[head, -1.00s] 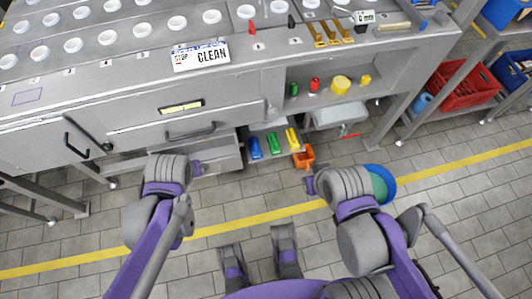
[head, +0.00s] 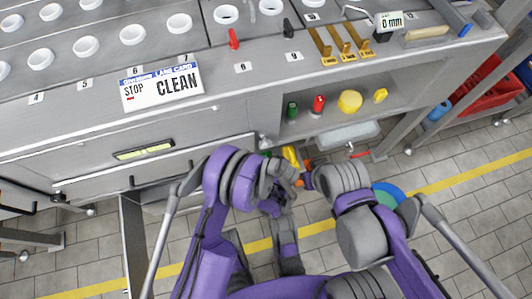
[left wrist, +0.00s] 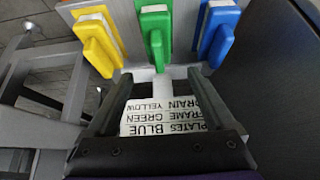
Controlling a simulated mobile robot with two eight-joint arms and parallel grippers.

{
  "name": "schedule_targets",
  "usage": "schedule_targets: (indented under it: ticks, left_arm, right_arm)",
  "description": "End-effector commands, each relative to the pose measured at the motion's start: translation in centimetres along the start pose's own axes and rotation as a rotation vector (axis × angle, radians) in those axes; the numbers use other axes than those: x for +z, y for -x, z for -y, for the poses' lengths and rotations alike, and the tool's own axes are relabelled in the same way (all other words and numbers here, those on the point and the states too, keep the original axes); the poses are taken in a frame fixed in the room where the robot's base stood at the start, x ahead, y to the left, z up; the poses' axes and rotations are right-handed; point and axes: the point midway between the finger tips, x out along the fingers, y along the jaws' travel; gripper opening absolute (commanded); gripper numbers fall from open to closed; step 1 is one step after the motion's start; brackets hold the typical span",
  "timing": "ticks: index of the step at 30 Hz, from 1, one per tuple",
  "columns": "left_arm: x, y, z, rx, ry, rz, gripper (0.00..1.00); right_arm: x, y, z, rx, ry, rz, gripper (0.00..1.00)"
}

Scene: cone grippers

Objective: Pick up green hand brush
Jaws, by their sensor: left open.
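The green hand brush (left wrist: 157,40) is at the top middle of the left wrist view, between the yellow brush (left wrist: 97,42) and the blue brush (left wrist: 217,36). My left gripper (left wrist: 160,76) is open and empty. Its two fingers stand apart just short of the green brush, which lies beyond the gap between them. In the head view my left arm hides most of the brushes; the yellow brush (head: 291,157) shows in part.
A label card (left wrist: 165,118) shows between my left fingers. The bench drawer (head: 150,158) and shelf (head: 400,82) stand above the brushes. A blue and green round thing (head: 388,194) is on the floor behind my right arm.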

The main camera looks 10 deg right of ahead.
Motion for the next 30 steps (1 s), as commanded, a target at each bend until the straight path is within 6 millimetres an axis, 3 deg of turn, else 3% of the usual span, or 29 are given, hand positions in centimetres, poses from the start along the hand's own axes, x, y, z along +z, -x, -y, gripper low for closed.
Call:
schedule_targets:
  ticks: [5, 12, 19, 25, 30]
  left_arm:
    - [0.5, -1.6, -0.3, 0.001, 0.002, -0.004, 0.88]
    - [0.5, -5.4, -0.2, 0.001, 0.002, -0.003, 0.88]
    - [0.6, -7.2, -0.2, 0.000, 0.001, -0.003, 0.88]
    - [0.7, -10.3, -0.2, 0.001, 0.002, -0.003, 0.88]
    - [0.6, -11.1, -0.2, 0.002, 0.001, -0.003, 0.88]
  right_arm:
    - [0.2, -0.4, 0.0, 0.000, 0.000, 0.001, 0.25]
    - [0.4, -1.4, 0.0, 0.000, 0.000, 0.004, 0.25]
    - [0.6, -1.9, 0.0, 0.000, 0.000, 0.006, 0.25]
    - [0.8, -3.0, 0.0, 0.000, 0.000, 0.009, 0.25]
    - [0.8, -3.1, 0.0, 0.000, 0.000, 0.009, 0.25]
